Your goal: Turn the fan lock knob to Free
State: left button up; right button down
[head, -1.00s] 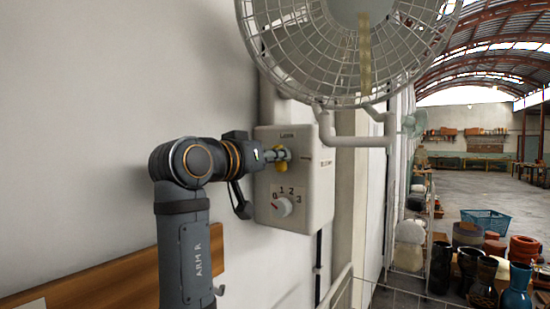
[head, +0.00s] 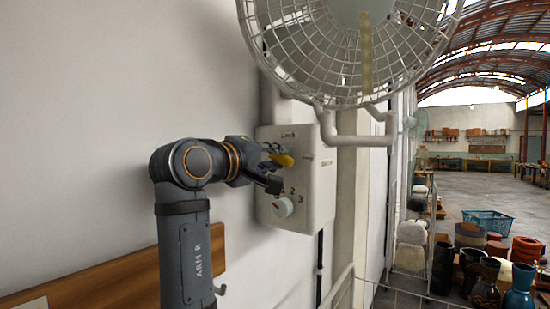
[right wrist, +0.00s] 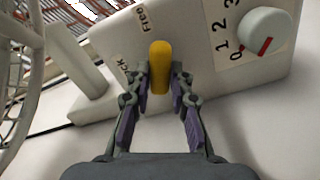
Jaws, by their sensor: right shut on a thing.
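The yellow lock knob (head: 285,160) is on the front of the white control box (head: 315,195) under the fan. My right gripper (right wrist: 160,76) is shut on the knob, with one finger on each side of it in the right wrist view. There the knob (right wrist: 160,62) has its long axis upright, its upper end near the "Free" label (right wrist: 143,19). The "Lock" label is partly hidden behind a finger. In the head view the knob lies nearly level, and the fingers (head: 273,164) cover part of it. My left gripper is not in view.
A white speed dial (head: 282,207) sits just below the knob, its red mark near 0; it also shows in the wrist view (right wrist: 266,34). The caged fan (head: 350,45) hangs above the box.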

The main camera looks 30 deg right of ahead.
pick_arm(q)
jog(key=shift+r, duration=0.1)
pick_arm(e)
jog(key=shift+n, duration=2.3)
jog(key=shift+f, duration=0.1)
jog(key=c, duration=1.2)
grip_release()
jog(key=shift+w, duration=0.1)
